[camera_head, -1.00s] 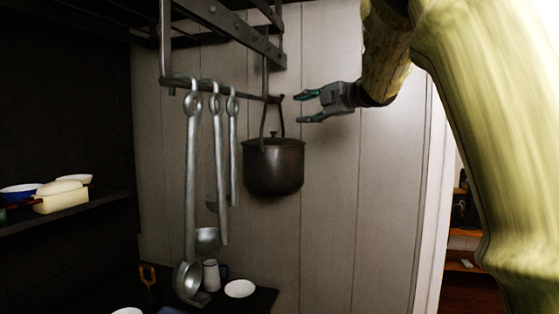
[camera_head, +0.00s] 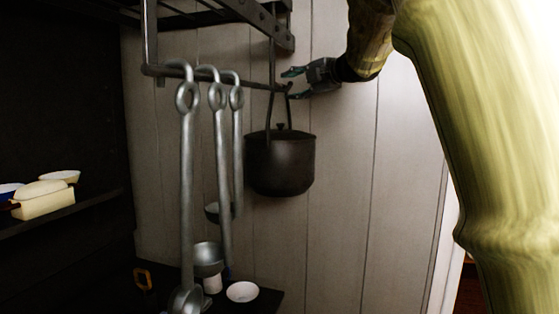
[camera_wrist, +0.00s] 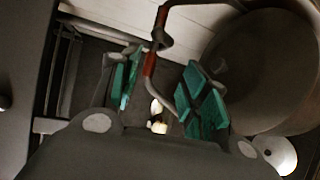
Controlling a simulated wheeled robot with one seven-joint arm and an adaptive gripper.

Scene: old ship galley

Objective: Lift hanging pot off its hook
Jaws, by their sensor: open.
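The dark pot (camera_head: 280,163) with a lid hangs by its bail handle from a hook on the rack's rail, in front of the panelled wall. My gripper (camera_head: 289,83) is open at the top of the handle, just right of the hook. In the wrist view my gripper (camera_wrist: 163,92) has its green pads apart. The pot handle (camera_wrist: 150,64) shows as a reddish-brown bar between them, and the pot (camera_wrist: 250,70) is at the right. I cannot tell whether a pad touches the handle.
Several steel ladles (camera_head: 187,190) hang from the same rail, left of the pot. The dark rack (camera_head: 240,20) is overhead. A shelf (camera_head: 70,213) with a butter dish (camera_head: 43,200) is at left. A white bowl (camera_head: 242,292) sits below. The wall right of the pot is clear.

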